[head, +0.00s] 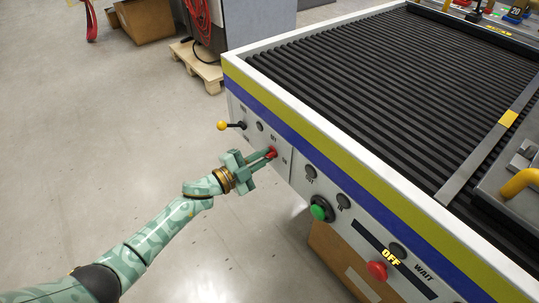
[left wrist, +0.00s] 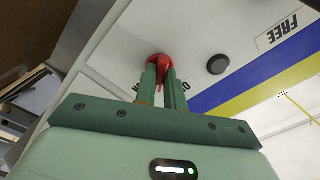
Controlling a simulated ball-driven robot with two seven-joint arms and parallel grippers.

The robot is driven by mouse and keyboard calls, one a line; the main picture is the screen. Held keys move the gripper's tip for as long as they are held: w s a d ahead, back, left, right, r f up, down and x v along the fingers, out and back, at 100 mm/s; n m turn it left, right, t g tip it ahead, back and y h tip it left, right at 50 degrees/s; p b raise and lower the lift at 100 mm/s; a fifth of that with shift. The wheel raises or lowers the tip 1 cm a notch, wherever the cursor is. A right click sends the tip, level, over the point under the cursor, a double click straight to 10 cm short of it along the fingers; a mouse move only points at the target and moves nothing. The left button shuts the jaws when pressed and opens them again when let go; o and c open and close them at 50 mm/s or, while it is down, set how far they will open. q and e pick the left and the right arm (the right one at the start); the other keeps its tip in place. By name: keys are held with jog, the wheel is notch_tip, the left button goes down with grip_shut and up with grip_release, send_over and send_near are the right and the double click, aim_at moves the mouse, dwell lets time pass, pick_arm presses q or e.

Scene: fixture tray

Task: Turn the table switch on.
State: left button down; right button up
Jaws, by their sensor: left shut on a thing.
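The table switch has a red knob (head: 272,152) on the side panel of the table (head: 243,64). In the left wrist view the red knob (left wrist: 160,64) sits between and beyond the fingertips. My left gripper (head: 265,158) is shut on the red knob, its green fingers reaching to the panel. The gripper also shows in the left wrist view (left wrist: 162,82). The fingers partly hide the knob and the labels beside it. My right gripper is not in view.
A wooden pallet (head: 196,68) stands behind.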

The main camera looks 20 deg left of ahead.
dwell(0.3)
pick_arm(q)
jog(key=m, duration=0.2)
jog(key=m+b, duration=0.1)
jog(key=m, duration=0.1)
jog(key=m+b, duration=0.1)
jog(key=m, duration=0.1)
jog(key=shift+w+a+f, duration=0.1)
jog(key=shift+a+f, duration=0.05)
jog(key=shift+f, duration=0.15)
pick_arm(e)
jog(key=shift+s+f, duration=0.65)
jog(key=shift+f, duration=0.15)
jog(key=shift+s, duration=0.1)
